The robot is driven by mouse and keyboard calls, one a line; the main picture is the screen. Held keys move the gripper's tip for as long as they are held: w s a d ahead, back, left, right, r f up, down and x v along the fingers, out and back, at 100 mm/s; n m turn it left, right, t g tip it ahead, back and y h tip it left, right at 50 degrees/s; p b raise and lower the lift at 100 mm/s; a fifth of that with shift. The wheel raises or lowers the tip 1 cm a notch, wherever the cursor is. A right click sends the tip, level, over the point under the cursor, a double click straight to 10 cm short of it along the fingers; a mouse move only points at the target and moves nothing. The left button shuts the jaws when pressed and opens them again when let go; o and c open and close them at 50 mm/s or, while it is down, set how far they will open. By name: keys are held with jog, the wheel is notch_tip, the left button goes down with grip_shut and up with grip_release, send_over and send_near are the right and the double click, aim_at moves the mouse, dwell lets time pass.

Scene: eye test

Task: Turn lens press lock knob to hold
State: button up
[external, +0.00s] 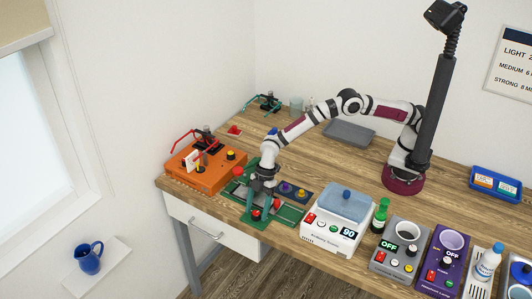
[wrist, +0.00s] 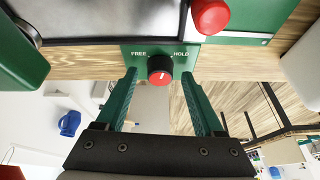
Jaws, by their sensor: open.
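The lock knob (wrist: 160,68) is black with a red face and a small pale mark, on a green plate at the front of the lens press. FREE is printed to its left and HOLD to its right. The mark looks close to upright; I cannot tell its exact setting. My gripper (wrist: 159,75) is open, its two green fingers on either side of the knob, with gaps showing. In the external view my gripper (external: 263,205) reaches down at the front of the green lens press (external: 284,214) and hides part of it.
A red button (wrist: 211,15) sits close above the knob's right. The table's front edge is close by.

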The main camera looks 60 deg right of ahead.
jog(key=shift+c, duration=0.2)
grip_shut()
jog(key=m+t, duration=0.2)
jog(key=m, duration=0.3)
jog(key=shift+s, duration=0.1)
jog(key=shift+o, duration=0.2)
grip_release()
